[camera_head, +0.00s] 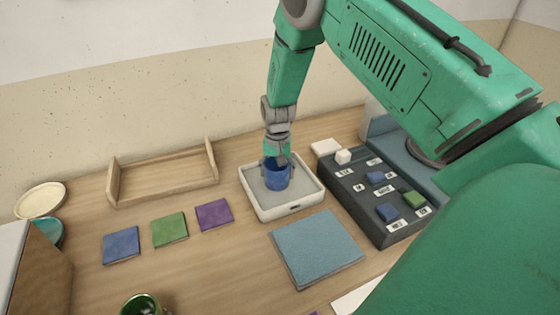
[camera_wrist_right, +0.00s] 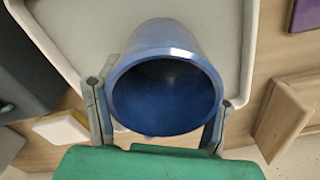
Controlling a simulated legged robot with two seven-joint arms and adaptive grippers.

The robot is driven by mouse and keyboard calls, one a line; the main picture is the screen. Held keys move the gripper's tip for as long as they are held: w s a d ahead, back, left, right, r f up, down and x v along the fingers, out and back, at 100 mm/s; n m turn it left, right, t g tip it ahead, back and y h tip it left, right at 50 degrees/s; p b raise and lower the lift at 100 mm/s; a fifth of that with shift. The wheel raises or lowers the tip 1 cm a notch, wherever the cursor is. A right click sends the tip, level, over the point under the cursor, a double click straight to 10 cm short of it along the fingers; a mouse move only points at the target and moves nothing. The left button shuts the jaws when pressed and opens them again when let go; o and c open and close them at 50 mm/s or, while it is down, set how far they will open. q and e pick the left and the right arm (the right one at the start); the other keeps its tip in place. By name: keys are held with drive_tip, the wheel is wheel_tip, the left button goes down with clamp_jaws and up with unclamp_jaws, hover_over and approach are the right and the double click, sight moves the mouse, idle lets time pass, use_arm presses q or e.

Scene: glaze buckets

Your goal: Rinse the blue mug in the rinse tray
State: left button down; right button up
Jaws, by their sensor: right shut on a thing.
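The blue mug (camera_head: 277,176) is upright in or just above the white rinse tray (camera_head: 291,208), near its middle. My right gripper (camera_head: 276,163) comes down from above and is shut on the mug. In the right wrist view, the mug (camera_wrist_right: 168,85) sits between the two fingers of my right gripper (camera_wrist_right: 160,115), its dark open mouth towards the camera. The tray (camera_wrist_right: 100,20) shows behind it. Whether the mug touches the tray floor cannot be told. My left gripper is not in view.
Right of the tray stands a dark labelled board (camera_head: 370,200) with small blocks. A blue-grey mat (camera_head: 317,247) lies in front. Blue (camera_head: 121,246), green (camera_head: 169,230) and purple (camera_head: 214,214) squares lie left, below a wooden rack (camera_head: 165,190). A green glazed vessel (camera_head: 143,304) stands at the front edge.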

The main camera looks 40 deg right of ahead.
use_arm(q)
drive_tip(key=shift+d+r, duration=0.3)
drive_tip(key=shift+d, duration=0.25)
use_arm(e)
drive_tip(key=shift+w, duration=0.15)
